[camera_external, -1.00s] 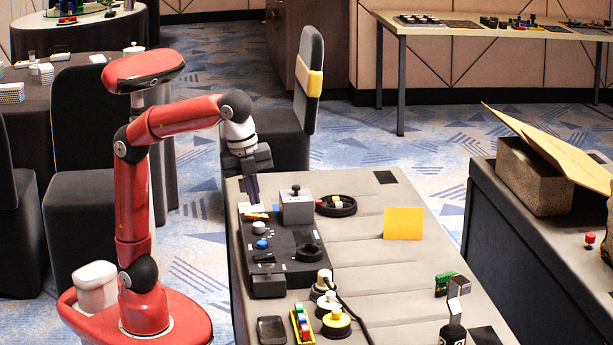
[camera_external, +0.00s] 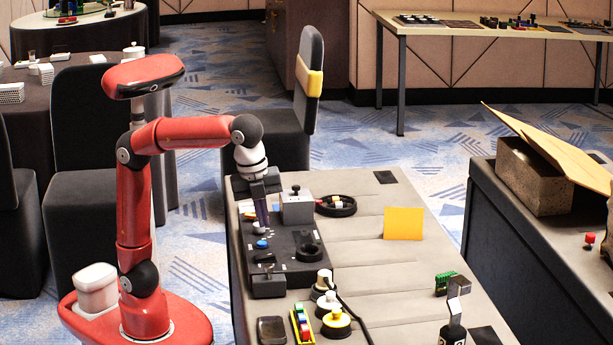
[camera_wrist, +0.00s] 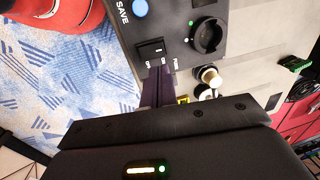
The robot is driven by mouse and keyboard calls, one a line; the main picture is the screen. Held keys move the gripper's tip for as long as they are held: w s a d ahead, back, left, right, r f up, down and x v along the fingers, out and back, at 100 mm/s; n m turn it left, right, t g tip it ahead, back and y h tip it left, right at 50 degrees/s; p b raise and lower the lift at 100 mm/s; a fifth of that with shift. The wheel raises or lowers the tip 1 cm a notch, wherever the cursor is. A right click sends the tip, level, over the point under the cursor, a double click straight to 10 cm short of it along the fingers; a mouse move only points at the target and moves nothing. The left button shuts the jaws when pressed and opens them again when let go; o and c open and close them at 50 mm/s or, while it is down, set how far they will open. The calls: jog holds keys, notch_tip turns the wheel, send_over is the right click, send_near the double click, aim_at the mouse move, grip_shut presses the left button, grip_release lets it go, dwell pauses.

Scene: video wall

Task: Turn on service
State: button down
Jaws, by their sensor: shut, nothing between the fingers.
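A dark control panel (camera_external: 285,240) lies on the table, with a blue button (camera_external: 262,244) and a black knob (camera_external: 309,251). In the wrist view the button (camera_wrist: 140,8) is marked SAVE. A black rocker switch (camera_wrist: 151,47) with ON and OFF marks sits below it, left of the knob (camera_wrist: 208,36). I cannot read the word service on any label. My gripper (camera_external: 264,226) points down over the panel's far left part, its purple fingers shut and empty. In the wrist view my gripper (camera_wrist: 158,74) appears just below the rocker switch; I cannot tell whether it touches the panel.
A grey box with a small lever (camera_external: 297,207) stands close right of my gripper. A black ring-shaped tray (camera_external: 336,206) lies beyond it.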

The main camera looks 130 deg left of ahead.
aim_at(270, 254)
jog(key=f, duration=0.5)
jog(key=f+b, duration=0.1)
jog(key=f, duration=0.1)
jog(key=shift+w+a+f, duration=0.15)
jog(key=shift+w+a, duration=0.25)
jog(key=shift+a+f, duration=0.1)
jog(key=shift+f, duration=0.15)
jog(key=shift+s+d+r, duration=0.15)
jog(key=shift+s+d, duration=0.35)
jog(key=shift+d, duration=0.1)
